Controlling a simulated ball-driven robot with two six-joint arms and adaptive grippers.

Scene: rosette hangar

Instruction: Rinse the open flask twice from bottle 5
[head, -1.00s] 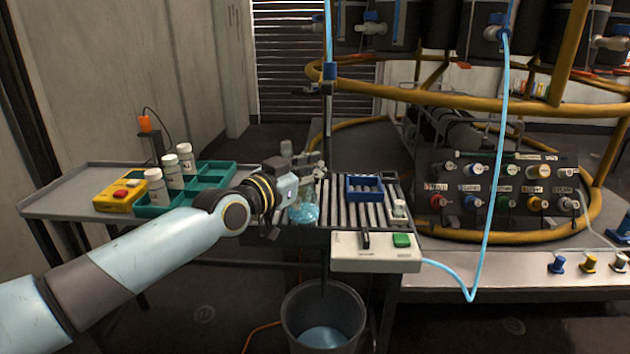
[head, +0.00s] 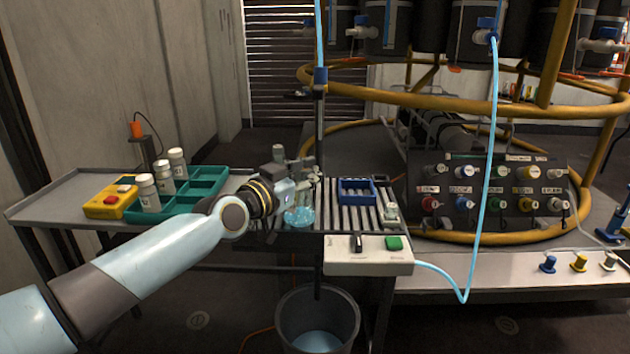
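The flask (head: 299,217) is clear, with light blue liquid in its bottom. It stands or hangs at the left end of the slatted rack, just right of my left gripper (head: 297,172). The gripper's grey fingers are at the flask's neck, but overlap hides whether they close on it. Dark bottles with taps hang in the ring frame at the top. A light blue hose (head: 489,150) runs from one tap (head: 487,32) down to the white box. I cannot read which bottle is 5. My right gripper is not in view.
A grey bucket (head: 282,325) with bluish liquid stands below the rack (head: 336,210). The white box (head: 345,262) has a green button. A green tray (head: 205,203) holds three white bottles beside a yellow box (head: 104,207). A blue holder (head: 357,197) sits on the rack.

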